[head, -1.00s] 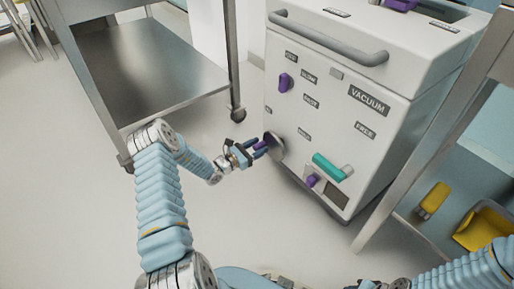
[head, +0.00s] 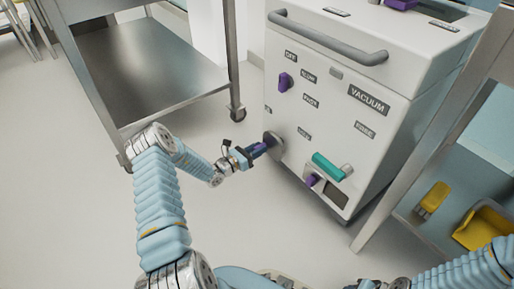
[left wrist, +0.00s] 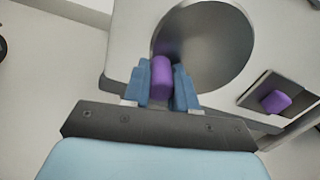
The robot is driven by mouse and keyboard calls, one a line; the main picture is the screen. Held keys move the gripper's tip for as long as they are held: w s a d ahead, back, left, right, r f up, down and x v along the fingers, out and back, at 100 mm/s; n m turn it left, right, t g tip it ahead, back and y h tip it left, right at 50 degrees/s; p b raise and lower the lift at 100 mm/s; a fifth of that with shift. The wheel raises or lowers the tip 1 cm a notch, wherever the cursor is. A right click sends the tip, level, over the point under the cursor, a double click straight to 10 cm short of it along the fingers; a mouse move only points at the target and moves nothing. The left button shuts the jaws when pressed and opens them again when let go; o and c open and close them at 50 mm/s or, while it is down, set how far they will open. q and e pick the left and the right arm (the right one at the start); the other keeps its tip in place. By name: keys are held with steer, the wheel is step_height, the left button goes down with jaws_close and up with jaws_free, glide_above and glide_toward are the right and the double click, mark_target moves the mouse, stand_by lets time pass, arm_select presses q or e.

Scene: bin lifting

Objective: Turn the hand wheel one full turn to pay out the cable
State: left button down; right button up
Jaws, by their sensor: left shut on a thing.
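The hand wheel (head: 277,146) is a grey disc low on the front of a white vacuum machine. It also shows in the left wrist view (left wrist: 208,45). Its purple handle (left wrist: 161,76) sticks out near the disc's lower left edge in that view. My left gripper (head: 255,150) is shut on this handle, with one blue finger on each side of it in the left wrist view (left wrist: 162,88). The cable is not in view. The right arm shows only in part at the lower right, and its gripper is out of view.
The machine (head: 340,70) also carries a purple knob (head: 285,81), a teal handle (head: 328,166), a second purple knob (head: 312,180) and a grey bar (head: 330,40). A metal cart (head: 150,75) stands left. A shelf with yellow items (head: 485,225) stands right. Floor between is clear.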

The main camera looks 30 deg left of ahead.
mark_target(277, 158)
arm_select(q)
steer(key=n, duration=0.1)
steer(key=f+n, duration=0.1)
steer(key=shift+s+d+n, duration=0.2)
steer(key=shift+d+n, duration=0.15)
steer(key=shift+n, duration=0.05)
steer(key=d+n+p, duration=0.1)
steer(key=n, duration=0.3)
steer(key=s+d+n+p, duration=0.1)
steer(key=d+n, duration=0.1)
steer(key=n, duration=0.2)
steer(key=s+d+f+n+p, duration=0.1)
steer(key=n, duration=0.3)
steer(key=shift+d+n, duration=0.3)
steer(key=shift+d, duration=0.05)
steer(key=shift+s+d+r+n+p, duration=0.2)
steer(key=shift+d+n+p, duration=0.15)
steer(key=shift+n, duration=0.6)
steer(key=shift+s+d+r+n+p, duration=0.1)
steer(key=shift+d+r+n+p, duration=0.15)
steer(key=shift+n, duration=0.7)
steer(key=shift+d, duration=0.1)
steer(key=c, duration=0.9)
jaws_free()
